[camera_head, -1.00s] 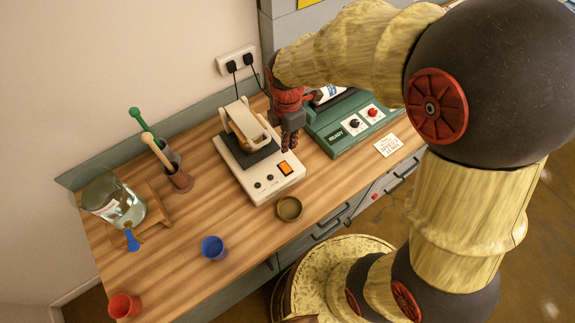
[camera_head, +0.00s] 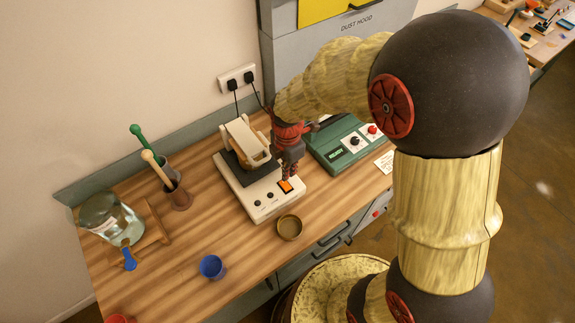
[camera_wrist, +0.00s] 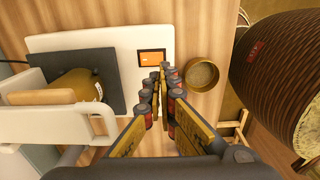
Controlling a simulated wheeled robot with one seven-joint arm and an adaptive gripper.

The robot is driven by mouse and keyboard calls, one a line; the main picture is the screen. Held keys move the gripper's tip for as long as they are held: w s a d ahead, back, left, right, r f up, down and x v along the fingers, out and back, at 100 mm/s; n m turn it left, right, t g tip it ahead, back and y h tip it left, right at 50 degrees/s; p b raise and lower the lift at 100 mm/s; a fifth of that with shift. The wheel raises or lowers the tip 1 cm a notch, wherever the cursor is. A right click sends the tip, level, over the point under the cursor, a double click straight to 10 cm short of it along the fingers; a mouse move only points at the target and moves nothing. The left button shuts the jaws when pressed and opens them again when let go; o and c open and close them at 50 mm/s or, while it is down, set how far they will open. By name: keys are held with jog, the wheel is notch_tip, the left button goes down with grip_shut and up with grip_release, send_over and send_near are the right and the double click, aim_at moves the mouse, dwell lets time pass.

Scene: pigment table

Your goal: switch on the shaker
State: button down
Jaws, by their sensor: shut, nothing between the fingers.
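The shaker (camera_head: 262,188) is a white box on the wooden bench, with a dark pad and a cream clamp (camera_head: 245,140) on top. Its orange switch (camera_head: 285,186) sits on the front panel beside two dark knobs. The switch also shows in the wrist view (camera_wrist: 152,57). My gripper (camera_head: 288,176) is shut and empty, pointing down just above the switch. In the wrist view its fingertips (camera_wrist: 165,72) lie right below the switch's lower edge. I cannot tell whether they touch the panel.
A brass dish (camera_head: 289,227) stands close in front of the shaker. A green device (camera_head: 340,146) is to the right. A blue cup (camera_head: 212,267), a glass jar (camera_head: 105,218) and pestles in holders (camera_head: 176,194) stand to the left. The bench between is clear.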

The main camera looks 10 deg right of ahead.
aim_at(288, 189)
notch_tip(288, 189, down, 8)
jog(key=shift+b, duration=0.35)
jog(key=shift+s+f, duration=0.1)
jog(key=shift+f, duration=0.4)
jog(key=shift+r, duration=0.1)
jog(key=shift+w+a+r, duration=0.2)
jog(key=shift+w+r, duration=0.1)
jog(key=shift+w, duration=0.35)
